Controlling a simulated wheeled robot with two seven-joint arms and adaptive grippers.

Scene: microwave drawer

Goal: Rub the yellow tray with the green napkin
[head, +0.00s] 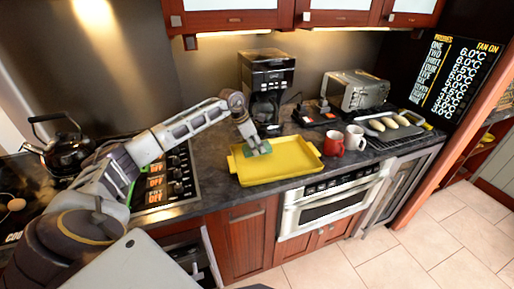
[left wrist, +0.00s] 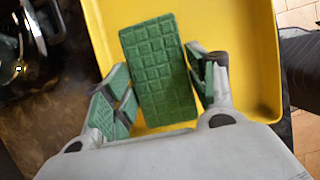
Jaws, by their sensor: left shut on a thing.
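The yellow tray (head: 283,172) lies on the dark counter in front of the coffee maker. It also fills much of the left wrist view (left wrist: 245,60). The green napkin (left wrist: 158,65) is a flat quilted rectangle over the tray's left part; in the head view it shows as a small green patch (head: 262,149). My left gripper (head: 254,146) reaches down over the tray's back left part. In the left wrist view its green-padded fingers (left wrist: 160,95) stand on both sides of the napkin and are shut on it. Whether the napkin touches the tray floor cannot be told. My right gripper is out of view.
A red mug (head: 333,143) and a white mug (head: 354,138) stand just right of the tray. The coffee maker (head: 267,88) is behind it. A stove control panel (head: 168,180) lies to the left, with a kettle (head: 70,150) beyond. A toaster (head: 356,90) stands back right.

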